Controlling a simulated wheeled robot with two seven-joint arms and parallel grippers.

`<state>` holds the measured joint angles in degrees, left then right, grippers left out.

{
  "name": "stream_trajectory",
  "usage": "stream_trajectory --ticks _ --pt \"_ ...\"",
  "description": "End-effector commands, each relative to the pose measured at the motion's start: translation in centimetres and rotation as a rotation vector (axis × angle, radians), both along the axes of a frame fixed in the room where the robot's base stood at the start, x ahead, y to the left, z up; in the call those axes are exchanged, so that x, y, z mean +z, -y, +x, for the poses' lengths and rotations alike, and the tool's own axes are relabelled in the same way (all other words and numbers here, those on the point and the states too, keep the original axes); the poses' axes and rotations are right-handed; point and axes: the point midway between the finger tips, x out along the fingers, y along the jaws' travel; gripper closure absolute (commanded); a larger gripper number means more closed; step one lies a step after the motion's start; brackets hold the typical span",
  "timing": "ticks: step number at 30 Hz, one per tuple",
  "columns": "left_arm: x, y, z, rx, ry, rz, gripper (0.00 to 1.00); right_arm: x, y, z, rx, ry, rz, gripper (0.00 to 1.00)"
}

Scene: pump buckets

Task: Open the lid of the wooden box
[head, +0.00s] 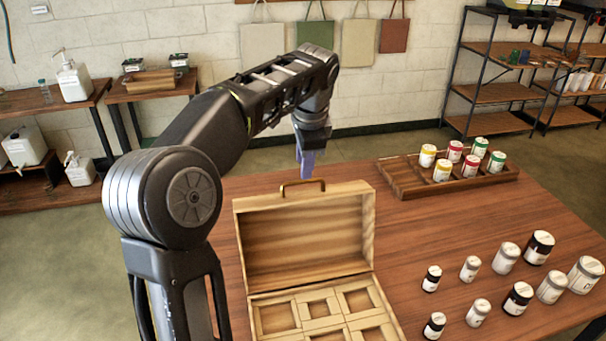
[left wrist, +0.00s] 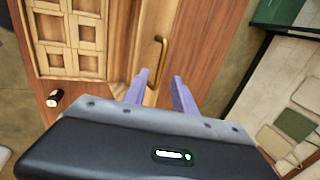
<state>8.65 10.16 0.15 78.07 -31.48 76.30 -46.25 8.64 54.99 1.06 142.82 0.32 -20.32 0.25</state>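The wooden box (head: 262,296) stands on the table with its lid (head: 303,240) raised upright, showing the inner side. The box's lower part holds several square compartments, and these also show in the left wrist view (left wrist: 60,47). A brass handle (head: 303,184) sits on the lid's top edge; it also shows in the left wrist view (left wrist: 161,56). My left gripper (head: 307,166) is just above and behind the handle. In the left wrist view its two purple fingers (left wrist: 163,84) are apart, with nothing seen held between them. My right gripper is out of view.
A wooden tray (head: 405,183) with several coloured-label jars stands at the back of the table (head: 440,235). Several black and white jars (head: 506,257) stand to the right of the box. Shelves (head: 497,93) and side benches (head: 150,97) line the wall.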

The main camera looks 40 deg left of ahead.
Motion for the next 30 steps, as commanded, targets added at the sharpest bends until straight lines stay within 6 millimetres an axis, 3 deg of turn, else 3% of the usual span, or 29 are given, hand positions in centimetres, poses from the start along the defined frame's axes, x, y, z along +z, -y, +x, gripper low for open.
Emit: stream_trajectory --ticks 9,20,30 --pt "-4.3 -1.1 0.8 0.002 -0.002 0.000 0.68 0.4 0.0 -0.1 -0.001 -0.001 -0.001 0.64" --pt "-4.8 -1.2 0.9 0.001 0.001 0.001 0.68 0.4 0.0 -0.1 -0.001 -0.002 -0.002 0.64" --pt "-4.8 -1.2 0.9 0.001 0.000 0.000 0.96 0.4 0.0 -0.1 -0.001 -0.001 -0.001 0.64"
